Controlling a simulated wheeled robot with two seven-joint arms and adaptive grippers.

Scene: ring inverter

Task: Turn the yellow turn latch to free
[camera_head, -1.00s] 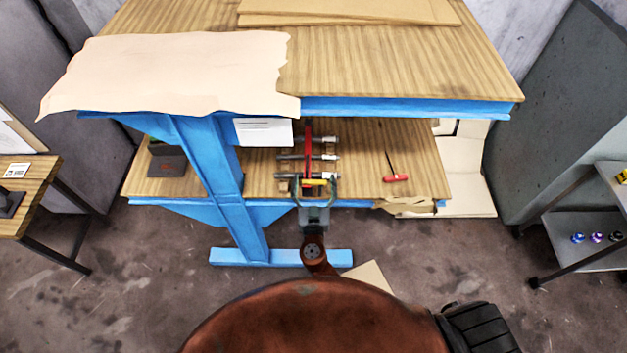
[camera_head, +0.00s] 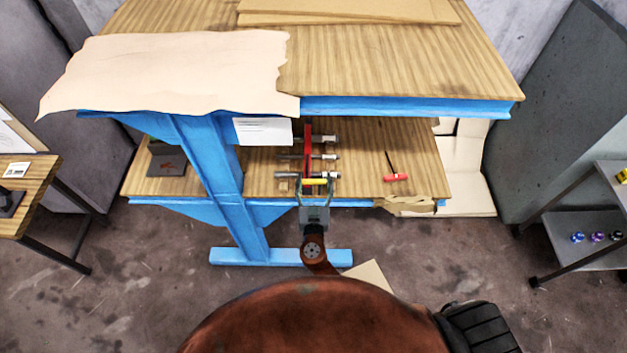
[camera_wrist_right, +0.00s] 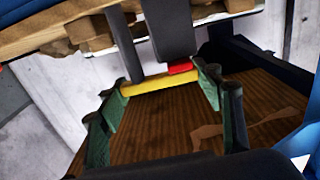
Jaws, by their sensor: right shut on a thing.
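The yellow turn latch (camera_head: 316,182) is a short bar at the front of the lower shelf, just below a long red bar (camera_head: 308,150). My right gripper (camera_head: 315,186) is at the latch, with one finger at each end. In the right wrist view the yellow latch (camera_wrist_right: 160,82) lies across between the green fingers of my right gripper (camera_wrist_right: 166,84), which is shut on it. A small red part (camera_wrist_right: 180,68) shows close behind it. My left gripper is not in view.
Silver rods (camera_head: 292,175) lie beside the red bar on the lower shelf (camera_head: 255,182). A red-handled tool (camera_head: 396,177) lies to the right. The blue bench leg (camera_head: 226,180) stands left of my gripper. The tabletop edge (camera_head: 410,107) overhangs the shelf.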

